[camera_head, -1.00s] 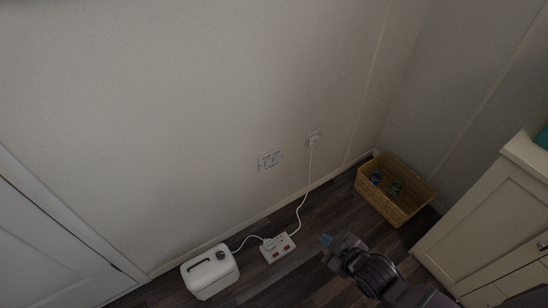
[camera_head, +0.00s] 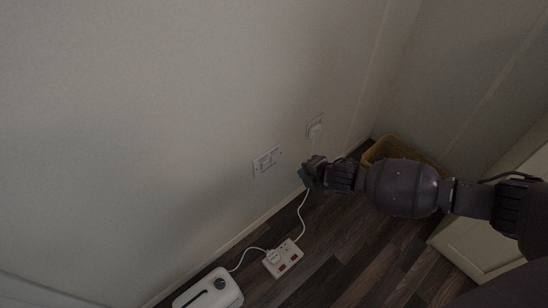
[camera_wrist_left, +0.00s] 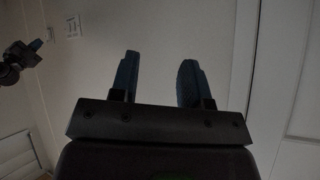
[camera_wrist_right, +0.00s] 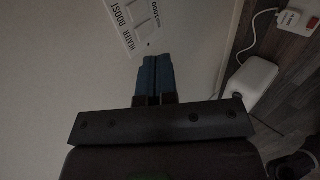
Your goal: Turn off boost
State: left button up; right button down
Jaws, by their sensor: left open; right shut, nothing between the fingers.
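A white switch panel (camera_head: 266,161) is on the wall. In the right wrist view the panel (camera_wrist_right: 138,22) carries dark lettering that includes "HEATER" and "BOOST", and small switches show on it. My right gripper (camera_head: 304,176) is shut and empty, in front of the wall, right of and a little below the panel in the head view. In the right wrist view its blue fingertips (camera_wrist_right: 154,62) point towards the panel's lower edge; I cannot tell whether they touch. My left gripper (camera_wrist_left: 158,68) is open and empty in the left wrist view, facing the wall, and outside the head view.
A white plug (camera_head: 315,129) sits in a wall socket right of the panel. Its cable runs down to a power strip (camera_head: 283,258) on the dark floor. A wicker basket (camera_head: 381,149) is in the corner, partly behind my right arm.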

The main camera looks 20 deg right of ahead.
pick_arm(q)
jog(key=shift+r, duration=0.1)
pick_arm(e)
jog(key=shift+w+r, duration=0.15)
pick_arm(q)
jog(key=shift+w+a+f+t+b, duration=0.1)
jog(key=shift+f+t+b, duration=0.3)
jog(key=shift+b, duration=1.15)
jog(key=shift+a+f+t+b, duration=0.1)
jog(key=shift+t+b, duration=0.5)
jog(key=shift+b, duration=0.9)
pick_arm(e)
send_near(274, 160)
jog(key=shift+x, duration=3.15)
